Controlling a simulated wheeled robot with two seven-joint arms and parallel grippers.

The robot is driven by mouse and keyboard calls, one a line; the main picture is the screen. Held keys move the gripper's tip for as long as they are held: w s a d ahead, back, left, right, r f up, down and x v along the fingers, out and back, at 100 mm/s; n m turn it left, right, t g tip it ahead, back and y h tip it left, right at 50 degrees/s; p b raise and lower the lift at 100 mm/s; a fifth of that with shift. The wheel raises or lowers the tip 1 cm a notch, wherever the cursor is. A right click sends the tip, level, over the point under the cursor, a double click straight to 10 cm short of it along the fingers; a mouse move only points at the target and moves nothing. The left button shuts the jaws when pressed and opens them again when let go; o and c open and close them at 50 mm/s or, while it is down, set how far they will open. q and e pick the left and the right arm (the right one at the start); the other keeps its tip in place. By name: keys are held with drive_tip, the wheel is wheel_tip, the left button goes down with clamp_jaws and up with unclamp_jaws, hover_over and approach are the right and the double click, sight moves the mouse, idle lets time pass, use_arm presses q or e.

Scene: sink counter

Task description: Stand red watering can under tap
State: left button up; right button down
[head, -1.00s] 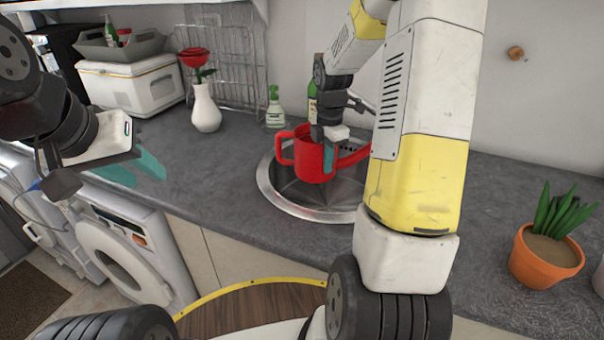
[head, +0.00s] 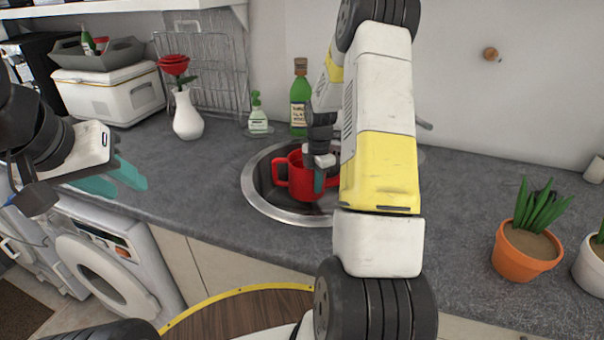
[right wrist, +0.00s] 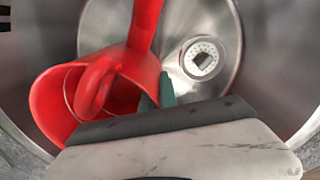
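The red watering can (head: 301,181) is upright or nearly so, low in the round metal sink (head: 255,200). The right wrist view shows its open top, handle and spout (right wrist: 147,22). My right gripper (head: 320,182) is at the can's side. In the wrist view its teal fingers (right wrist: 157,97) close on the can's wall. Whether the can touches the sink floor is unclear. The tap is mostly hidden behind my right arm; a grey piece (head: 424,125), perhaps part of it, shows to the right.
A green bottle (head: 300,98) and a soap bottle (head: 258,115) stand behind the sink. A white vase with a red flower (head: 187,116) and a wire rack (head: 205,70) are left. Potted plants (head: 525,250) stand at right. The drain (right wrist: 201,59) is uncovered.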

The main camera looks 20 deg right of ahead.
drive_tip(key=shift+w+d+f, duration=0.25)
drive_tip(key=shift+w+d, duration=0.05)
drive_tip(key=shift+w, duration=0.05)
drive_tip(key=shift+f, duration=0.35)
drive_tip(key=shift+f, duration=0.1)
drive_tip(key=shift+f, duration=0.5)
drive_tip(key=c, duration=1.7)
unclamp_jaws()
